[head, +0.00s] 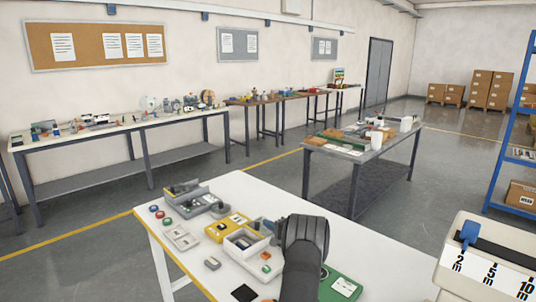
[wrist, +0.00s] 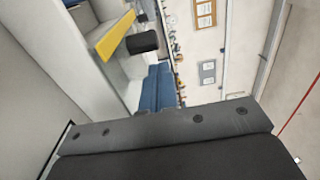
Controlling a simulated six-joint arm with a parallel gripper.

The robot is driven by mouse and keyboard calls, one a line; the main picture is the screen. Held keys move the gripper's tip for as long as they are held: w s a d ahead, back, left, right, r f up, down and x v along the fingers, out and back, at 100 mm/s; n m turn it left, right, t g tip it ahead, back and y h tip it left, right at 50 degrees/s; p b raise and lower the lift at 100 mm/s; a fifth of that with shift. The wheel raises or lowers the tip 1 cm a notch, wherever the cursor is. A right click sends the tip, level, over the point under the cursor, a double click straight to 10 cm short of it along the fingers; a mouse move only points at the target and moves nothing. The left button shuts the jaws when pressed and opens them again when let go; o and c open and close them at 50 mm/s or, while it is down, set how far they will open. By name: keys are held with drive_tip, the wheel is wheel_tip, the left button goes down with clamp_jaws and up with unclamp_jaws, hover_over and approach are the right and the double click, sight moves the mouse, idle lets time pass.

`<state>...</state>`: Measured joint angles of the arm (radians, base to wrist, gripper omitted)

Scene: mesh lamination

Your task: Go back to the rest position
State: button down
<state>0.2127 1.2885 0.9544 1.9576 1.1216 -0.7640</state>
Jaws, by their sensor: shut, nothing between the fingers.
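My gripper (wrist: 158,68) shows in the wrist view as two blue fingers side by side, closed together with nothing between them, beyond my dark grey wrist housing. In the head view my dark arm rises from the bottom edge over the white table (head: 325,215). There the gripper (head: 264,222) is mostly hidden behind the arm, with a little blue showing on its left, close to a white box (head: 236,251). The height of the fingers above the table is hard to tell.
A yellow tray (head: 216,235), a grey fixture (head: 205,205), round buttons (head: 154,208) and a green board (head: 340,287) lie on the table. A black square (head: 244,293) lies at its front. The table's back right is clear.

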drive_tip(key=d, duration=0.2)
drive_tip(key=w+d+f, duration=0.1)
drive_tip(key=shift+d, duration=0.2)
drive_tip(key=v, duration=0.9)
drive_tip(key=shift+r, duration=0.3)
drive_tip(key=shift+s+a+n+g, duration=0.65)
drive_tip(key=shift+a+n+g, duration=0.1)
drive_tip(key=shift+n+g, duration=0.05)
drive_tip(key=c, duration=1.6)
unclamp_jaws()
drive_tip(key=shift+r, duration=0.1)
drive_tip(key=o, duration=0.3)
drive_tip(key=shift+a+r+n+h, duration=0.25)
drive_tip(key=shift+r+n+h, duration=0.05)
drive_tip(key=shift+n, duration=0.1)
wheel_tip(320, 180, up, 4)
drive_tip(key=s+a+n+h, duration=0.2)
drive_tip(key=n, duration=0.4)
drive_tip(key=n+h, duration=0.3)
drive_tip(key=n, duration=0.3)
approach(258, 224)
drive_tip(key=shift+n, duration=0.3)
drive_tip(key=x, duration=1.1)
drive_tip(key=shift+w, duration=0.15)
